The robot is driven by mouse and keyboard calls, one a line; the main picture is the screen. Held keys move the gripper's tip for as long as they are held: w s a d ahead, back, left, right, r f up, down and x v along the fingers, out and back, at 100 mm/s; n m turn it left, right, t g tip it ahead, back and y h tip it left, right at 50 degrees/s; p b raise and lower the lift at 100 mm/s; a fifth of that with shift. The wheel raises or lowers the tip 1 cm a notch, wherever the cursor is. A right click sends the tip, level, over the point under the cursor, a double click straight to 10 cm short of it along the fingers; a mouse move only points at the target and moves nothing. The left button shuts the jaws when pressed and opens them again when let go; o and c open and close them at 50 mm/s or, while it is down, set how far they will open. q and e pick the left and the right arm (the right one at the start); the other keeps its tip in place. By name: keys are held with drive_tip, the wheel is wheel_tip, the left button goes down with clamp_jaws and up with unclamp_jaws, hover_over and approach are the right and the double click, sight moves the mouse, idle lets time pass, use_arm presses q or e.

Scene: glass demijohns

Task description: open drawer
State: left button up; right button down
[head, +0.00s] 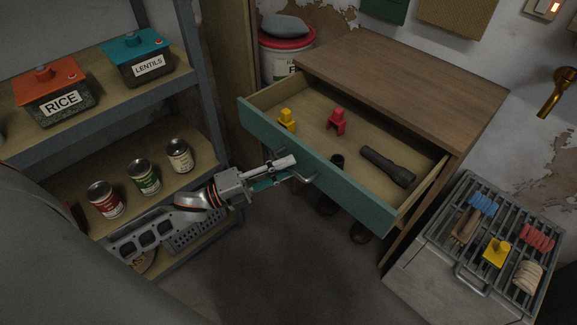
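The drawer (350,202) has a green front and stands pulled well out of the wooden cabinet (410,78). My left gripper (292,170) is at the drawer's front, at the metal handle (305,177). Its fingers overlap the handle's left part; I cannot tell whether they are closed around it. My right gripper is not in view.
A shelf at left holds a rice box (54,94), a lentils box (137,57) and cans (144,177). Open floor (300,265) lies in front.

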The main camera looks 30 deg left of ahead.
use_arm(q)
drive_tip(key=v, duration=1.1)
